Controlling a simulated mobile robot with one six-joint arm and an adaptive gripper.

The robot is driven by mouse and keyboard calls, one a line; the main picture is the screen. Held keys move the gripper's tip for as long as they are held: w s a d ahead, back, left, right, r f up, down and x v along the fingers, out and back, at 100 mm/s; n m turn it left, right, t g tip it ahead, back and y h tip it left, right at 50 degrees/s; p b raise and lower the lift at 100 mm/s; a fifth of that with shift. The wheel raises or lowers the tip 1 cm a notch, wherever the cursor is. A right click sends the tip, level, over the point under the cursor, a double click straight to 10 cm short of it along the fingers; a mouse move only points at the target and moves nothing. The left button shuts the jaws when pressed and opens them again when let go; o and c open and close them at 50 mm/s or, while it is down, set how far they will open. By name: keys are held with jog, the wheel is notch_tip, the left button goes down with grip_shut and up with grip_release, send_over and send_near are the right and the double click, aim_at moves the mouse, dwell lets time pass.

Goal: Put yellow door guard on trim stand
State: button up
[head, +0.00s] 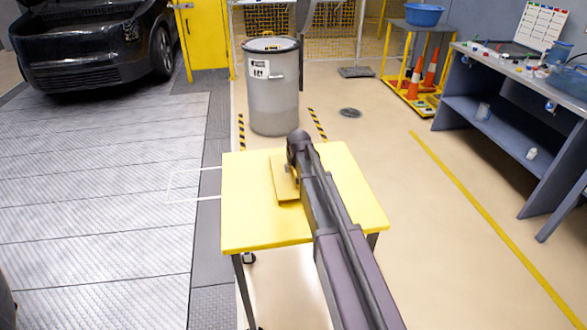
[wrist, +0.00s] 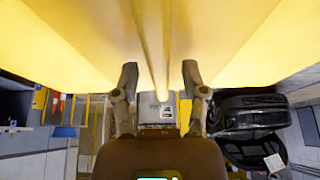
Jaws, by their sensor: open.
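The yellow door guard (head: 284,179) appears in the head view as a slightly darker yellow plate on the yellow top of a stand (head: 247,222), which I take to be the trim stand. My arm crosses over the stand and hides the guard's right side. In the wrist view my gripper (wrist: 160,67) is open, with its two fingers apart. A narrow yellow strip (wrist: 153,40) runs between the fingers, touching neither; it looks like part of the guard. The broad yellow surface around it fills the top of that view. Whether the guard touches the stand is unclear.
A grey drum (head: 272,95) stands just behind the stand. A dark car (head: 85,45) is at the back left. A workbench (head: 500,75) with small items is on the right, near a yellow cart (head: 410,95) with cones. The floor right of the stand is clear.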

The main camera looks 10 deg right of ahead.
jog(key=p+v, duration=1)
jog(key=v, duration=0.1)
jog(key=shift+s+r, duration=0.2)
jog(key=shift+r, duration=0.1)
dwell(0.8)
jog(key=s+f+g, duration=0.1)
jog(key=s+g, duration=0.4)
jog(key=s, duration=2.1)
jog(key=shift+s+d+f, duration=0.25)
jog(key=shift+d+f, duration=0.05)
jog(key=shift+f, duration=0.1)
jog(key=shift+a, duration=0.1)
